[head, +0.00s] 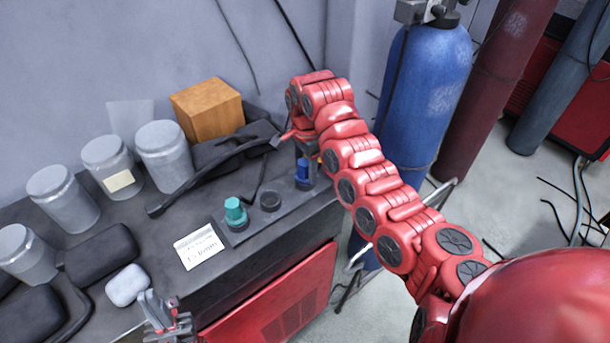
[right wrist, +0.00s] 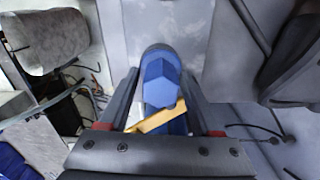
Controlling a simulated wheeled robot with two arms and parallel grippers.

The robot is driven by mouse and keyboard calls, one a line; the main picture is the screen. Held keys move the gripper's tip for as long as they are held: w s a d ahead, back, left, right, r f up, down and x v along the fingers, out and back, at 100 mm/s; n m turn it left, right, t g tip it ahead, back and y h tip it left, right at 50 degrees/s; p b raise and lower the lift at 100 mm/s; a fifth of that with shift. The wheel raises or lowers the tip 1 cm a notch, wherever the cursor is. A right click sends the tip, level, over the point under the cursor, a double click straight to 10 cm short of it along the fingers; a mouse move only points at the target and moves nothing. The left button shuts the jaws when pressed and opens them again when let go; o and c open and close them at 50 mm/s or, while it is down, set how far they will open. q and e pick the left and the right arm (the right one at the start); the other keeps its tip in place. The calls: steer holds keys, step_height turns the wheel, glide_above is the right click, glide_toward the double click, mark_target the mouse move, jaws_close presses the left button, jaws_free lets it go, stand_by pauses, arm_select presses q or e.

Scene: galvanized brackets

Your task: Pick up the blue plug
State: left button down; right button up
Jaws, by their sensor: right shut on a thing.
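The blue plug (head: 302,171) stands upright at the right end of a dark strip on the bench, at a dark round holder. My right gripper (head: 306,157) comes down over it from above. In the right wrist view the blue plug (right wrist: 160,82) has a faceted top and lies between the two dark fingers, with a yellow bar (right wrist: 157,118) crossing it. The right gripper is shut on it. I cannot tell whether its lower end is clear of the holder. My left gripper (head: 170,318) is at the bottom edge, away from the plug; its jaw opening is unclear.
A teal plug (head: 235,211) and an empty dark ring (head: 270,200) share the strip. A white label card (head: 199,246) lies in front. Grey jars (head: 163,155), an orange-brown box (head: 207,108) and a dark curved tool (head: 205,170) stand behind. A blue gas cylinder (head: 428,95) is at the right.

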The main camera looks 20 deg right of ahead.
jaws_close()
